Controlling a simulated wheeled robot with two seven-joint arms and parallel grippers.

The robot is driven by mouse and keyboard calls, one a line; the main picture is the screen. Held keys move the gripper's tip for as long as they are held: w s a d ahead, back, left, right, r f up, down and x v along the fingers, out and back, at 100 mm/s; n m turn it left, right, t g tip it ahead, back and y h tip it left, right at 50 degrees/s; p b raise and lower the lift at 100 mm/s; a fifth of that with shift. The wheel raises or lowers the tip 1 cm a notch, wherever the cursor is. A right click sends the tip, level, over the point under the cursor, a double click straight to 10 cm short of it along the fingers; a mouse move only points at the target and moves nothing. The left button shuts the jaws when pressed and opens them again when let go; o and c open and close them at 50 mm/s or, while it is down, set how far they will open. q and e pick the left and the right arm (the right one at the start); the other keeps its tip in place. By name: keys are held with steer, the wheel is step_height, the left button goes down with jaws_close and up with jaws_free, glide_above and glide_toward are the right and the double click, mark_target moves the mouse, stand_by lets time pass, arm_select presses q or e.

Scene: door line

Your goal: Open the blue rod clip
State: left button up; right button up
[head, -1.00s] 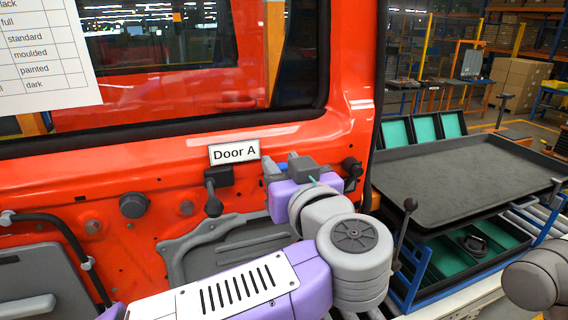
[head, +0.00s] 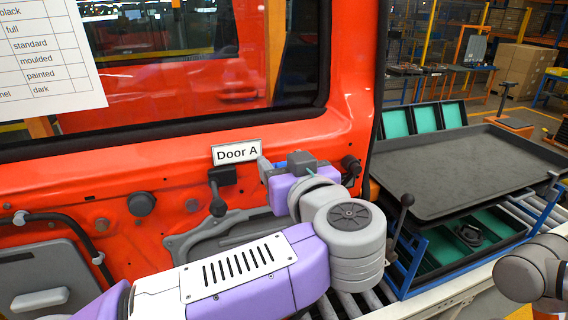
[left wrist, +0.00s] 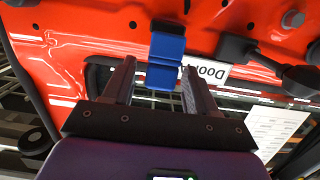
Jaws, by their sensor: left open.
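The blue rod clip (left wrist: 166,58) shows on the red door in the left wrist view, in front of my left gripper (left wrist: 159,68). The gripper's two dark fingers are open, one on each side of the clip's lower end in the picture. I cannot tell whether they touch it. In the head view, my left gripper (head: 284,170) is at the door panel just below the "Door A" label (head: 237,152). Only a small blue bit shows there, and the gripper and wrist hide most of that spot. My right gripper is out of view.
A dark knobbed handle (head: 217,190) sticks out left of the gripper, and a black knob (head: 350,165) sits to its right. A black lever (head: 401,220) rises beside my forearm. A dark tray (head: 450,170) stands over rollers at the right.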

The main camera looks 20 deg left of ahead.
arm_select(q)
steer(key=v, duration=0.7)
steer(key=shift+s+d, duration=0.15)
steer(key=shift+s, duration=0.05)
